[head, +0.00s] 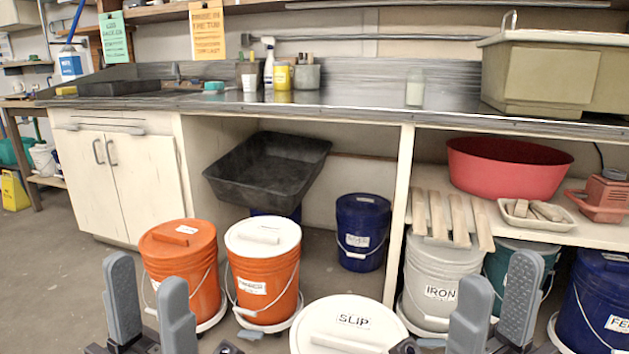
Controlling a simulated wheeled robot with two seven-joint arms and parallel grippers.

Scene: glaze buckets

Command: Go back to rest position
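My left gripper (150,308) shows at the lower left of the head view. Its two grey fingers stand wide apart with nothing between them. My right gripper (496,308) shows at the lower right. Its fingers are also apart and empty, in front of the bucket marked IRON. Both grippers point upward in the picture, and neither is seen holding anything. The lower parts of both arms are cut off by the bottom edge.
A white-lidded SLIP bucket (345,332) stands between my grippers. Orange buckets (205,270) (268,285), a grey IRON bucket (437,275) and blue buckets (362,240) (597,310) stand near the counter (340,103). A black tub (265,165) sits tilted underneath.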

